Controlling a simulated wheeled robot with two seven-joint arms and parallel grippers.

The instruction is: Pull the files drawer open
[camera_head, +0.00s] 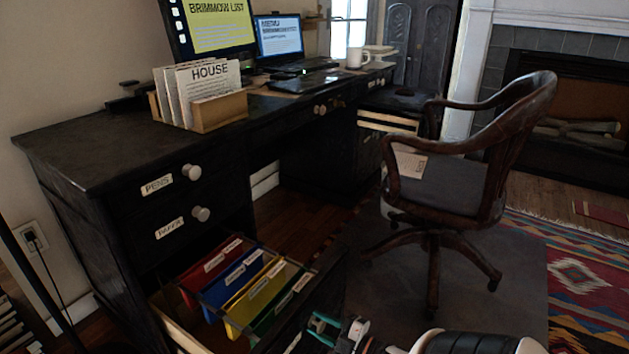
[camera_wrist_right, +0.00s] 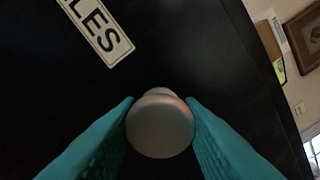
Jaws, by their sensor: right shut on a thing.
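The files drawer (camera_head: 178,328) is the bottom drawer of the black desk and stands pulled out, showing red, blue, yellow and green hanging folders (camera_head: 257,297). In the right wrist view, its round grey knob (camera_wrist_right: 160,124) sits between the teal fingertips of my right gripper (camera_wrist_right: 160,130), which is shut on it. A white label (camera_wrist_right: 97,25) ending in "LES" is on the black drawer front. In the head view, my right gripper (camera_head: 322,325) is at the drawer's front, and the knob is hidden there. My left gripper is not in view.
The closed drawers marked PENS (camera_head: 157,185) and PAPER (camera_head: 170,228) are above, with white knobs. A wooden swivel chair (camera_head: 440,195) stands to the right on a dark mat. A wooden holder (camera_head: 220,112) with cards, monitors and a mug (camera_head: 358,57) are on the desktop.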

